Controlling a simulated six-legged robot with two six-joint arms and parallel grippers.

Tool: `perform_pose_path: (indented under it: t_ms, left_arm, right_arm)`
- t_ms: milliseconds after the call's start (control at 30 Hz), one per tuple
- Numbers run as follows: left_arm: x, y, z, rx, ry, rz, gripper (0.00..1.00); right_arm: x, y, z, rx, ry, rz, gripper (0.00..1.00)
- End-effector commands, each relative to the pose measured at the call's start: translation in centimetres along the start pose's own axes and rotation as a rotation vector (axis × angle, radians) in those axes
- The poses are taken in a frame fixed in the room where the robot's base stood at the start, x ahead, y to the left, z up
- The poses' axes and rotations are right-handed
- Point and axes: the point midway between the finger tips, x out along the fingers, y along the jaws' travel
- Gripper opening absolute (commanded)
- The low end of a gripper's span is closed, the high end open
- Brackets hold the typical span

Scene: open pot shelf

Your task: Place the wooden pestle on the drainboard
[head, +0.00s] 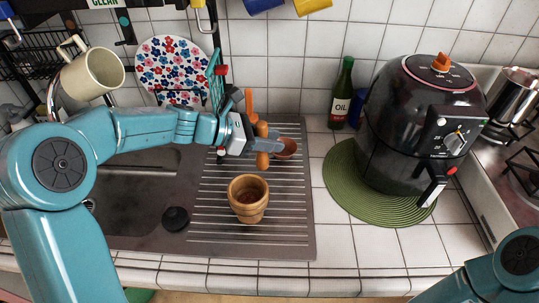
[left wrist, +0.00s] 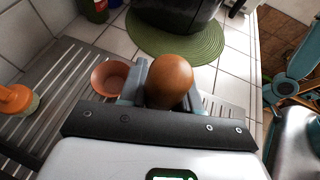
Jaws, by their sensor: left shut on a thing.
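My left gripper (head: 264,145) is shut on the wooden pestle (head: 262,160), which stands roughly upright between the fingers above the back part of the drainboard (head: 292,225). In the left wrist view the rounded brown end of the pestle (left wrist: 170,80) shows between the fingertips (left wrist: 168,92). The drainboard is ridged metal beside the sink; its ridges also show in the left wrist view (left wrist: 62,75). I cannot tell whether the pestle's lower end touches it. My right gripper is out of view; only part of my right arm shows at the lower right.
A wooden mortar (head: 248,212) stands on the drainboard in front of the gripper. A small terracotta bowl (head: 287,149) is close by the fingers. An orange-handled brush (head: 249,104) stands behind.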

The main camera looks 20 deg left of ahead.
Motion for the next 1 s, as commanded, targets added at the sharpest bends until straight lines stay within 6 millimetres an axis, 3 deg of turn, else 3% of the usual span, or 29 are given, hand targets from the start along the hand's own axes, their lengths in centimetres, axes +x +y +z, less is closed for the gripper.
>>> perform_pose_path:
  t_ms: [333, 767, 800, 867, 1000]
  left_arm:
    - [2.0, 0.2, -4.1, -0.003, 0.000, -0.001, 0.02]
    - [2.3, 0.2, -4.8, 0.001, -0.001, 0.000, 0.02]
    - [2.3, 0.2, -4.8, 0.001, -0.001, 0.000, 0.39]
    - [2.3, 0.2, -4.7, 0.001, -0.001, -0.001, 0.58]
    - [2.3, 0.2, -4.7, 0.001, -0.001, -0.001, 0.58]
  right_arm:
    - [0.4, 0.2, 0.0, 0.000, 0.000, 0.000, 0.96]
    - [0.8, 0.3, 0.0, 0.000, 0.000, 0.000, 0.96]
    - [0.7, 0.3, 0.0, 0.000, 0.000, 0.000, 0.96]
    - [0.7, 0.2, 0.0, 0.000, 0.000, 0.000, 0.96]
    - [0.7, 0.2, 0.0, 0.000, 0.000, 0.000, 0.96]
